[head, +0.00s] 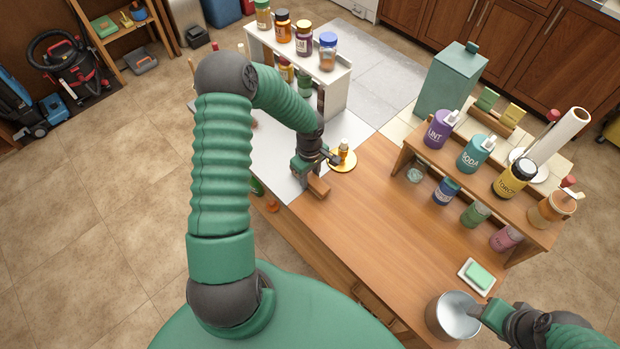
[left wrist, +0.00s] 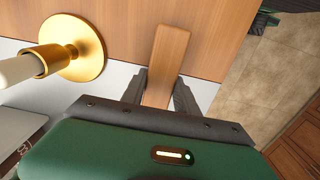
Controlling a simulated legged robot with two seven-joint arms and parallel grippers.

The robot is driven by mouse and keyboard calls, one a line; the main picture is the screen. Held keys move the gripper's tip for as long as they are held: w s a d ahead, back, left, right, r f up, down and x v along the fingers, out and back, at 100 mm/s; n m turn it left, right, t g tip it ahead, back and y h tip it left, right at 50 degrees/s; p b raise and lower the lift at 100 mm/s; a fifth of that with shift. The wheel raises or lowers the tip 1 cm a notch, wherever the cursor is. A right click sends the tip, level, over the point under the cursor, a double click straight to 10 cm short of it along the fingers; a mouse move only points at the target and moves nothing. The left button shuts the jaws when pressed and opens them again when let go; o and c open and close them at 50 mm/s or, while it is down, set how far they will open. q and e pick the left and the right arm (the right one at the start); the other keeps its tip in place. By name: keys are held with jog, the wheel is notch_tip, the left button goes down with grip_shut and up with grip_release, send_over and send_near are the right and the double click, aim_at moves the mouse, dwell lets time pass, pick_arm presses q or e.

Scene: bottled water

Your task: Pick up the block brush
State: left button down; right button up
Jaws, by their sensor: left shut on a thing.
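The block brush (head: 318,187) shows in the head view as a small wooden block at my left gripper, at the edge where the white surface meets the wooden counter. In the left wrist view the wooden block (left wrist: 168,55) lies between the two dark fingers, its far end reaching out over the counter. My left gripper (head: 314,176) is shut on it. Any bristles are hidden. I cannot tell whether the brush touches the counter. My right gripper (head: 488,312) is at the lower right, by the metal bucket; its fingers are too unclear to judge.
A gold candle holder (head: 342,162) stands close beside my left gripper; it also shows in the left wrist view (left wrist: 88,62). A metal bucket (head: 452,315) and a green soap on a dish (head: 478,275) are at the front right. Shelves with bottles stand behind. The middle counter is clear.

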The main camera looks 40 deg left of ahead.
pick_arm(q)
jog(key=shift+s+a, duration=0.1)
jog(key=shift+r, duration=0.3)
jog(key=r, duration=0.2)
jog(key=shift+s+r+b, duration=0.25)
jog(key=shift+r+b, duration=0.05)
jog(key=shift+r, duration=0.1)
jog(key=s+a, duration=0.3)
jog(key=s, duration=0.4)
jog(key=s+a+r, duration=0.1)
jog(key=s+a, duration=0.2)
jog(key=s, duration=0.4)
jog(key=shift+r+b, duration=0.25)
jog(key=shift+b, duration=0.2)
